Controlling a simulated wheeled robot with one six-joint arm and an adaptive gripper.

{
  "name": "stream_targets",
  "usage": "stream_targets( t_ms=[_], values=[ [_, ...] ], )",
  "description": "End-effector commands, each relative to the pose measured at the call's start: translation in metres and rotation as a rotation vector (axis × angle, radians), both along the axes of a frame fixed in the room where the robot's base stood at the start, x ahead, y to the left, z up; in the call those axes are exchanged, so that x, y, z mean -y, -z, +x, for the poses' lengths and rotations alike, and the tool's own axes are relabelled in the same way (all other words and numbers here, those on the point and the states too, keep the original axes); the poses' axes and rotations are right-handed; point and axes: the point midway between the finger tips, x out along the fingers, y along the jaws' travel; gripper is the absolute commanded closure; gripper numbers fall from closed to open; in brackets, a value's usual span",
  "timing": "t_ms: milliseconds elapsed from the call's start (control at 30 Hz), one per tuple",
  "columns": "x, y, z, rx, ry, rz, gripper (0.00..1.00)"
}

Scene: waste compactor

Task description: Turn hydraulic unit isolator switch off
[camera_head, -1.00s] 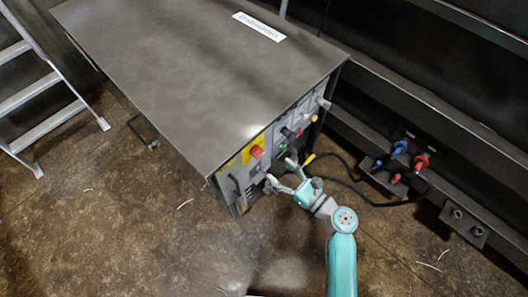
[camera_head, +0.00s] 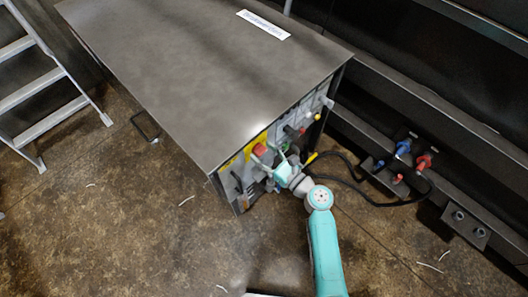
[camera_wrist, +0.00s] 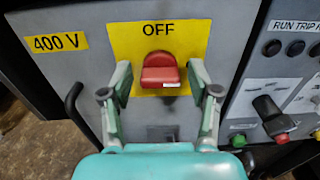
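The red isolator switch handle (camera_wrist: 160,74) sits on a yellow plate (camera_wrist: 191,29) marked "OFF" on the front panel of the hydraulic unit (camera_head: 190,75). In the head view the red handle (camera_head: 259,150) shows near the left part of the panel. My gripper (camera_wrist: 160,76) is open, with one finger on each side of the red handle. A gap shows at each side, clearer on the left. In the head view my gripper (camera_head: 272,172) is at the panel, its fingers partly lost among the panel parts.
A "400 V" label (camera_wrist: 56,43) is left of the switch. A black selector knob (camera_wrist: 265,106), a green button (camera_wrist: 238,140) and a red button (camera_wrist: 282,138) are to the right. Blue and red hose couplings (camera_head: 403,148) and black hoses lie right of the unit. Steps (camera_head: 45,95) stand at the left.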

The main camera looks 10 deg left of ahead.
Motion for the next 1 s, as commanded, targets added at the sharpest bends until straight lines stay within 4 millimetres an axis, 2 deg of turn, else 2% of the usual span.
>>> stream_targets(
  t_ms=[33, 167, 200, 567, 1000],
  values=[
    [0.0001, 0.0, -0.0001, 0.0, 0.0, 0.0, 0.58],
    [0.0002, 0.0, -0.0001, 0.0, 0.0, 0.0, 0.91],
    [0.0002, 0.0, -0.0001, 0.0, 0.0, 0.0, 0.93],
    [-0.0001, 0.0, -0.0004, 0.046, 0.0, -0.036, 0.93],
    [-0.0012, 0.0005, -0.0019, 0.317, 0.0, -0.247, 0.93]
  ],
)
